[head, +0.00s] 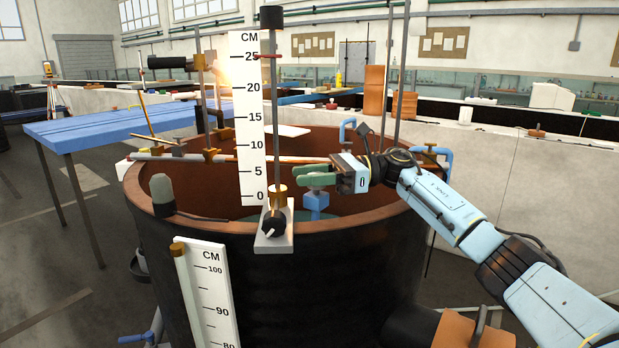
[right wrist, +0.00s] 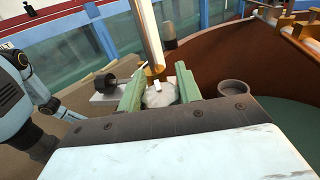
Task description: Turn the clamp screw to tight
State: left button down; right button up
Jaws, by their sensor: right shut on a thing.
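My right gripper (head: 308,178) reaches in from the right over the rim of the dark round tank (head: 300,290). In the right wrist view its green fingers close on both sides of a round pale knob, the clamp screw (right wrist: 160,96), with a small white tab on top. In the head view the fingers mostly hide this knob; a blue clamp body (head: 315,201) shows just below them. I cannot tell how tight the screw is. My left gripper is not in view.
A white centimetre scale (head: 250,120) on a rod stands just left of the gripper, with a black knob (head: 273,222) on its base plate. A grey cylinder (head: 161,193) sits at the tank's left rim. A blue table (head: 110,124) stands behind left.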

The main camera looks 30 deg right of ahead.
jog(key=shift+r, duration=0.15)
jog(key=o, duration=1)
jog(key=v, duration=1.3)
jog(key=shift+s+d, duration=0.1)
jog(key=shift+d, duration=0.1)
